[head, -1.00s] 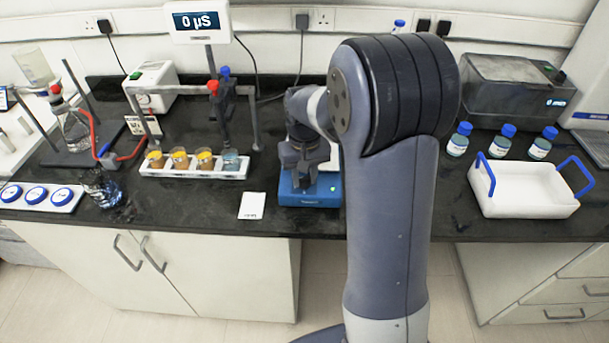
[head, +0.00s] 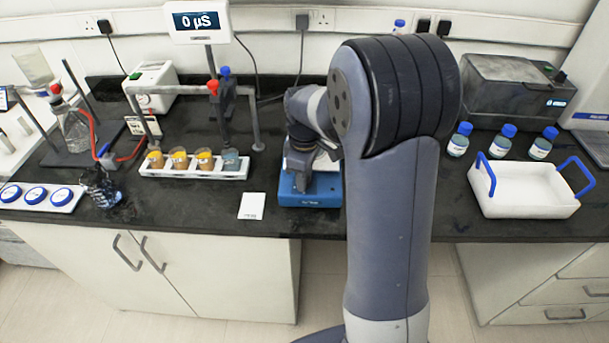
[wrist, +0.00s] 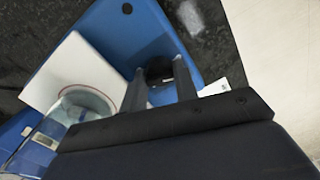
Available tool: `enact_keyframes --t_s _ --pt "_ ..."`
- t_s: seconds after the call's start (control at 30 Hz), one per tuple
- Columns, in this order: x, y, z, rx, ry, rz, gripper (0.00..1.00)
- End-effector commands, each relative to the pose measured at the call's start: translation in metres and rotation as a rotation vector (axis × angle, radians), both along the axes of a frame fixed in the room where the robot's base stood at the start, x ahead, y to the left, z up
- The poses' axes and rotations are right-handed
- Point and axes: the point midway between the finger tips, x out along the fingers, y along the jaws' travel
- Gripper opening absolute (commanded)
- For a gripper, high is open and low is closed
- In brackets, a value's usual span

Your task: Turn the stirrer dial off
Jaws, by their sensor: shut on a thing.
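The stirrer is a blue box (head: 312,200) on the dark bench. In the wrist view its blue body (wrist: 130,35) carries a white top plate (wrist: 68,72), with a clear glass vessel (wrist: 82,108) at the lower left. The black dial (wrist: 158,66) is between my fingertips, partly hidden by them. My gripper (wrist: 160,80) is shut on the dial. In the head view my gripper (head: 302,182) is down at the stirrer and hides the dial. No lit lamp shows on the stirrer.
A white rack (head: 195,170) with several filled beakers stands left of the stirrer, under a meter (head: 198,22) reading 0 µS. A white card (head: 252,206) lies between them. A white tray (head: 525,195) with blue handles and blue-capped bottles (head: 508,140) are at the right.

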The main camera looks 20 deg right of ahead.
Motion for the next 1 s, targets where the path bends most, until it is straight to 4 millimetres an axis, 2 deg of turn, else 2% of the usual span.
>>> enact_keyframes --t_s 0.4,1.0 --pt "0.0014 0.0 0.0018 0.0 -0.006 0.26 0.06" --pt "0.0013 -0.0001 0.0018 -0.001 -0.005 0.331 0.06"
